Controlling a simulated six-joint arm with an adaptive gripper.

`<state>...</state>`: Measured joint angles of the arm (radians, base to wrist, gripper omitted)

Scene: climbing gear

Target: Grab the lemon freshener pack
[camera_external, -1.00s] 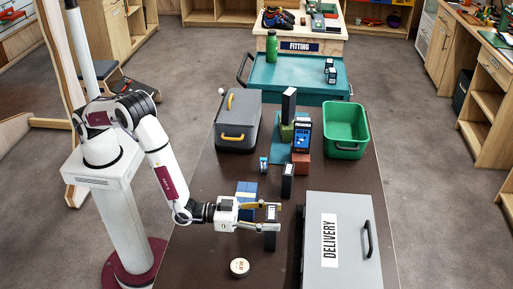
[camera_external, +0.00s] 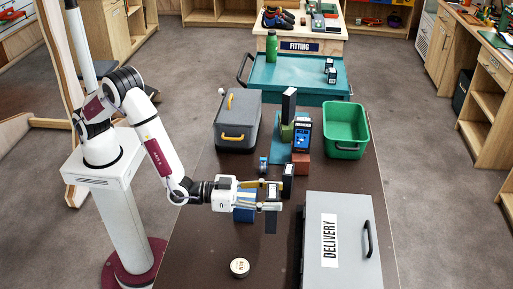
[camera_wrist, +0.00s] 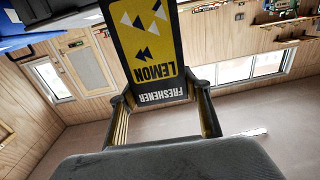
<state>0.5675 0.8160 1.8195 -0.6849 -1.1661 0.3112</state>
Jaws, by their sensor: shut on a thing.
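The lemon freshener pack (camera_wrist: 152,45) is a dark, upright box with a yellow panel reading LEMON FRESHENER, upside down in the wrist view. My gripper (camera_wrist: 165,98) is shut on it, with one finger at each side. In the external view my gripper (camera_external: 272,197) points right and holds the pack (camera_external: 271,222) above the brown table. The fingers cover the pack's middle there.
A blue box (camera_external: 243,215) is partly hidden behind my gripper. A dark upright pack (camera_external: 288,173) stands close behind. The grey DELIVERY box (camera_external: 347,235) lies to the right, and a small round tin (camera_external: 239,266) stands in front. A green bin (camera_external: 345,130) and grey case (camera_external: 237,118) are farther back.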

